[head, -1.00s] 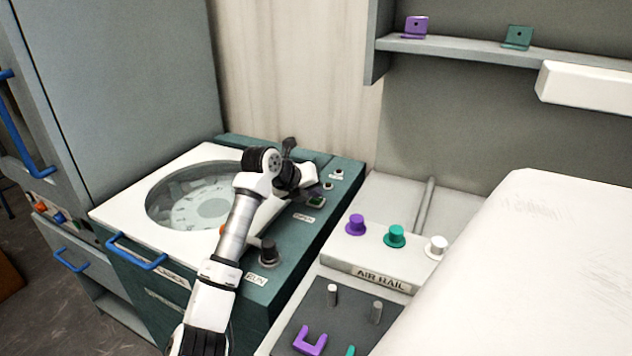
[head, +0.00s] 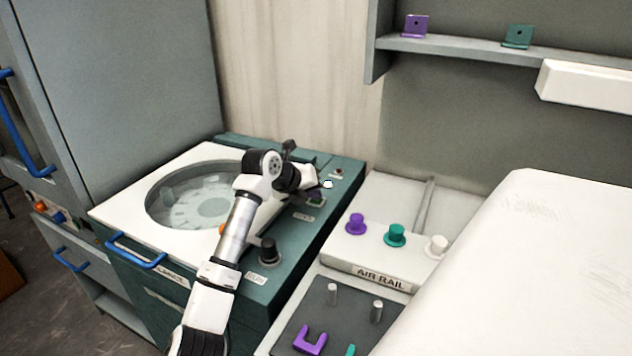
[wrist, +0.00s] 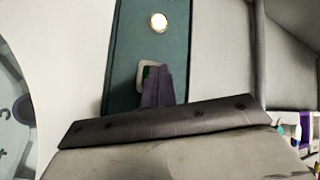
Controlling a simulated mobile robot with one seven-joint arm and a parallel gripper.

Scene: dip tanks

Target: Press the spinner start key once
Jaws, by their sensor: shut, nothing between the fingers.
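The spinner (head: 180,285) is a teal cabinet with a white lid and a round window (head: 205,195) at the left. The start key (head: 316,201) is a green square on its right-hand panel. In the wrist view the key (wrist: 143,76) shows a pale frame and a little green, and the fingers cover much of it. My gripper (head: 314,190) is shut and empty, with its tips (wrist: 157,72) at the key. I cannot tell whether they touch it. A round lamp (wrist: 158,23) beyond the key glows white; it also shows in the head view (head: 328,184).
A black knob (head: 268,251) stands nearer on the same panel. A small button (head: 339,172) is beyond the lamp. To the right is the air rail box (head: 365,279) with purple, green and white knobs. A blue handle (head: 135,252) is on the spinner's front.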

